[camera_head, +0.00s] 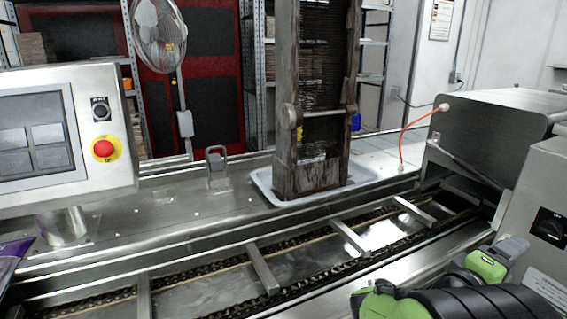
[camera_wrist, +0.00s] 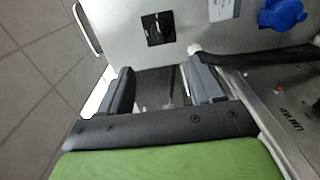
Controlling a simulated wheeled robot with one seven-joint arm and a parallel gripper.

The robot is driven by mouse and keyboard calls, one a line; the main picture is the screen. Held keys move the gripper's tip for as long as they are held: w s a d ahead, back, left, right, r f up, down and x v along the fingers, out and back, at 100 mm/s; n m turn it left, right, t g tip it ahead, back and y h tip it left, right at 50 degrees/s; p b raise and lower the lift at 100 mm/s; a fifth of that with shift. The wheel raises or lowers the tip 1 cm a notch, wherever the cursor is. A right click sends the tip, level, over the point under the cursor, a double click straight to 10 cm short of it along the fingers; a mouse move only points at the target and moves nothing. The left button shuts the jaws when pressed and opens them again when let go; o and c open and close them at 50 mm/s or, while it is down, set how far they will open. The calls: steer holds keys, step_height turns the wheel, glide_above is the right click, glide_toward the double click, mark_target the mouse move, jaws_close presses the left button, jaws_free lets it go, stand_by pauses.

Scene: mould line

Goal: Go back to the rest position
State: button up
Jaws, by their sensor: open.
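My gripper (camera_wrist: 163,82) shows in the wrist view with its two dark grey fingers spread apart. Nothing is between the fingers. Beyond them is a grey metal housing with a black rotary switch (camera_wrist: 158,28). In the head view my gripper (camera_head: 508,248) is at the lower right, partly hidden by its own green and black body. It is beside the grey switch housing (camera_head: 543,180) and near the conveyor's right end.
A chain conveyor (camera_head: 265,268) with crossbars runs across the front. Behind it, a tall dark mould stack (camera_head: 312,180) stands in a white tray (camera_head: 265,184). A control panel (camera_head: 70,130) with a red stop button is at left. A blue connector (camera_wrist: 283,14) sticks out from the housing.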

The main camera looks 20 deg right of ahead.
steer(key=w+a+f+m+t+y+p, duration=0.25)
steer(key=a+f+m+y, duration=0.25)
steer(key=a+y, duration=0.3)
steer(key=s+a+n+y+p, duration=0.1)
steer(key=s+a+y, duration=0.2)
steer(key=a, duration=0.9)
steer(key=s+a+r+n+y+p, duration=0.1)
steer(key=a+y, duration=0.5)
steer(key=a, duration=0.6)
steer(key=shift+s+n+y+p, duration=0.4)
steer(key=shift+s+n+p, duration=0.35)
steer(key=shift+s, duration=0.4)
steer(key=shift+a+r, duration=0.1)
